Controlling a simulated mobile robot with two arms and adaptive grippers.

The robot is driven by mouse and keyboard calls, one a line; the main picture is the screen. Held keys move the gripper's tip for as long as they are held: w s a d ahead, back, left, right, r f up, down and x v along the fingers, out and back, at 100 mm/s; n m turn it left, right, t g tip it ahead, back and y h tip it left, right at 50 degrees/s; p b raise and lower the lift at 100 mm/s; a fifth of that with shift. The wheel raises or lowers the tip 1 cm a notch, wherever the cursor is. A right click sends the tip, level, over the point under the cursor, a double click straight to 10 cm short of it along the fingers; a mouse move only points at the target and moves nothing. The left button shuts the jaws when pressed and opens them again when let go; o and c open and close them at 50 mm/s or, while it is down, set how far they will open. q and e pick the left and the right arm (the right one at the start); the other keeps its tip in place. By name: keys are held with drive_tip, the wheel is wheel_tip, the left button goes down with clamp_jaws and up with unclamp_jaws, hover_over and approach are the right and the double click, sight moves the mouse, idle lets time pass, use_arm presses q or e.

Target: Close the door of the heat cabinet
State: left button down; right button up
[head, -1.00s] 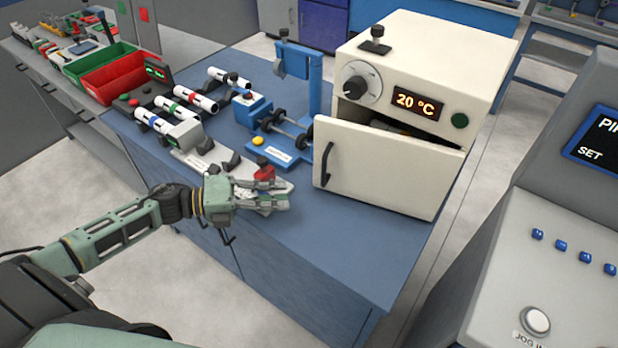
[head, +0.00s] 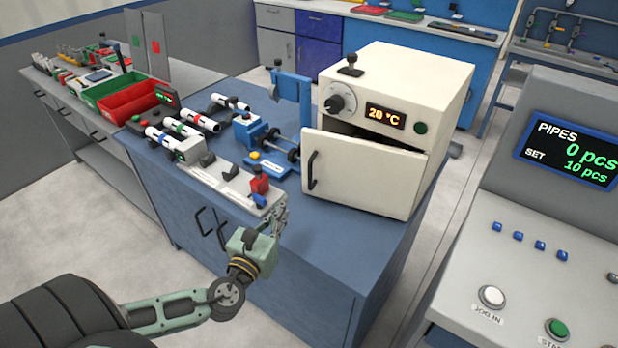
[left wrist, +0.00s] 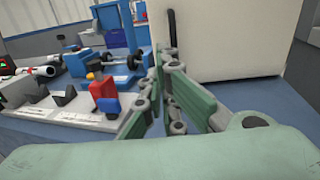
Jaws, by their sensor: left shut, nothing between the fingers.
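The heat cabinet (head: 447,90) is a cream box at the back right of the blue bench, its display reading 20 °C. Its door (head: 365,178) is partly open, with a dark gap along the top edge. A black handle (head: 312,170) is on the door's left side. In the left wrist view the pale door (left wrist: 235,40) fills the upper right, its dark handle (left wrist: 172,28) just beyond the fingertips. My left gripper (head: 280,208) is shut and empty, in front of the door and lower left of it. Contact with the handle cannot be made out. My right gripper is not in view.
A grey fixture with a red clamp (head: 259,183) lies just left of my left gripper. A blue stand (head: 305,95) is beside the cabinet. Several striped pipes (head: 187,128) lie further left. A control console (head: 540,225) stands at the right. The bench front (head: 330,225) is bare.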

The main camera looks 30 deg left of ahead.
use_arm(q)
drive_tip(key=p, duration=0.1)
approach(306, 169)
drive_tip(key=w, duration=0.4)
drive_tip(key=w+a+p, duration=0.1)
drive_tip(key=w, duration=0.2)
drive_tip(key=shift+r, duration=0.1)
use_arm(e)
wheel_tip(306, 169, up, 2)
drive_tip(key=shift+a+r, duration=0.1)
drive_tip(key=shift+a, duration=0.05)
use_arm(q)
drive_tip(key=shift+a, duration=0.1)
